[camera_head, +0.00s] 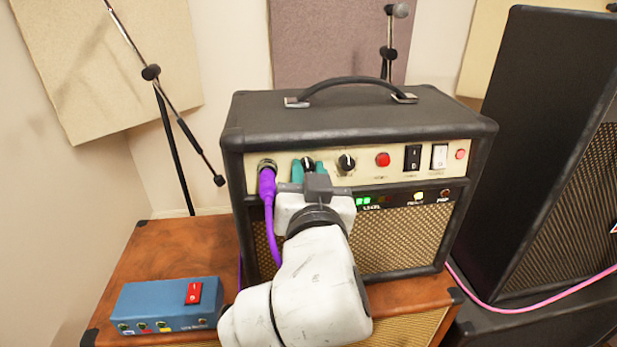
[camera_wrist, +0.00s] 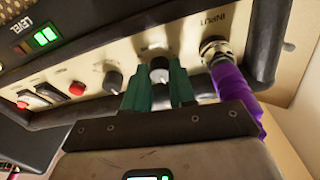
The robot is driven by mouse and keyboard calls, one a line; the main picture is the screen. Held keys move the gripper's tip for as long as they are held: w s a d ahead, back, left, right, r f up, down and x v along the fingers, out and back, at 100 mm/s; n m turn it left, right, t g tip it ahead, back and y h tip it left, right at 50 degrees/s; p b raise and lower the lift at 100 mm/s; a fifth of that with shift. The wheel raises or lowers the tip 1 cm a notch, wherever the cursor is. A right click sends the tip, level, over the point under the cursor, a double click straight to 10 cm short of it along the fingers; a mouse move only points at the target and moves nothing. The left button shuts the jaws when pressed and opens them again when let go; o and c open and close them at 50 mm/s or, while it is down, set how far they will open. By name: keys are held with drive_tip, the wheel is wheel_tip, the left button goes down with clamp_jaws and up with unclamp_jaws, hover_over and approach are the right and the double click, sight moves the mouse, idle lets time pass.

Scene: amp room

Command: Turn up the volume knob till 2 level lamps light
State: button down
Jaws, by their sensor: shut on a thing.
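The black amp's cream panel holds a dark knob (camera_head: 308,163) with a pale pointer, just beside the input jack. It is probably the volume knob; its label is unreadable. My gripper (camera_wrist: 158,82) has its green fingers on both sides of this knob (camera_wrist: 159,70), shut on it. The green fingers also show in the head view, partly covered by my wrist. The level display (camera_head: 362,201) has two green lamps visibly lit, with darker ones to their right. Its green lamps also show in the wrist view (camera_wrist: 45,36).
A second knob (camera_head: 346,163) sits close to the right, then a red button (camera_head: 382,159) and rocker switches (camera_head: 412,158). A purple cable (camera_head: 267,190) plugs into the input jack close on the left. A blue box (camera_head: 165,305) stands left of the amp.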

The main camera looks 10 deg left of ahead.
drive_tip(key=c, duration=1.2)
unclamp_jaws()
drive_tip(key=shift+s, duration=0.1)
drive_tip(key=v, duration=1)
drive_tip(key=shift+s+d, duration=0.1)
drive_tip(key=shift+s, duration=0.2)
